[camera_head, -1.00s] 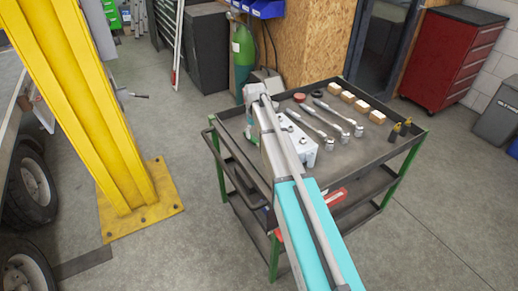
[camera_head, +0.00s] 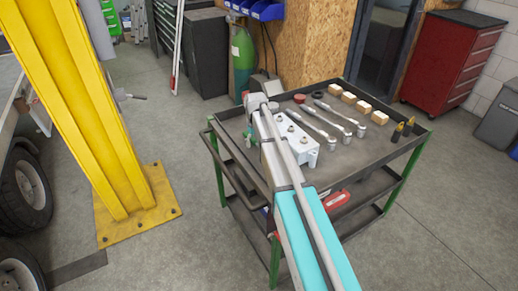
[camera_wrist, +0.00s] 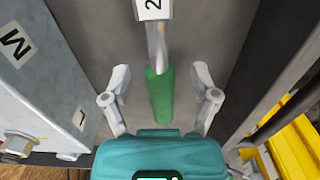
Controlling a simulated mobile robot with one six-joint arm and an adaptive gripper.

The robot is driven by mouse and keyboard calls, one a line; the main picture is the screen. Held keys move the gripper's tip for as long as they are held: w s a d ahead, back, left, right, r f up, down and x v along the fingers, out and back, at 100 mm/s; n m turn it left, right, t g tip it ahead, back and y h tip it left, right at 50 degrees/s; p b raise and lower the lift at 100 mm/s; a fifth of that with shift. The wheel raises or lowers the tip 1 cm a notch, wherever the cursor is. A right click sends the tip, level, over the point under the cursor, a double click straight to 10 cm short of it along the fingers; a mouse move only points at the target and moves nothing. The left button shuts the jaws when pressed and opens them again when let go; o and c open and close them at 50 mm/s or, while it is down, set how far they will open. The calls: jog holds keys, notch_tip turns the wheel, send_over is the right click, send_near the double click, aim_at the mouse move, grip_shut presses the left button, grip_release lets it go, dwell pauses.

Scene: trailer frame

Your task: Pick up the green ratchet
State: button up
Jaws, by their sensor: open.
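The green ratchet shows in the wrist view, with its green handle (camera_wrist: 161,98) and a metal shaft running up to a white tag marked 2. It lies on the dark tray of the cart. My gripper (camera_wrist: 161,76) is open, with one finger on each side of the handle. I see no finger touching it, and the height gap is hard to judge. In the head view my arm reaches over the cart's left side and largely hides the gripper and ratchet.
A light block marked M and L (camera_wrist: 42,75) stands close on the left; it also shows in the head view (camera_head: 298,141). The cart's rim and a yellow object (camera_wrist: 300,145) are at right. Silver ratchets (camera_head: 328,128), wooden blocks (camera_head: 349,98) and black-yellow tools (camera_head: 404,128) sit farther right.

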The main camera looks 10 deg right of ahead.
jog(key=shift+c, duration=0.2)
grip_shut()
dwell(0.3)
jog(key=shift+r, duration=0.2)
notch_tip(320, 180, up, 2)
jog(key=p, duration=0.2)
jog(key=shift+r+p, duration=0.1)
jog(key=shift+p, duration=0.25)
jog(key=s+r+p, duration=1)
jog(key=s, duration=0.4)
jog(key=shift+a+r, duration=0.2)
jog(key=shift+a, duration=0.15)
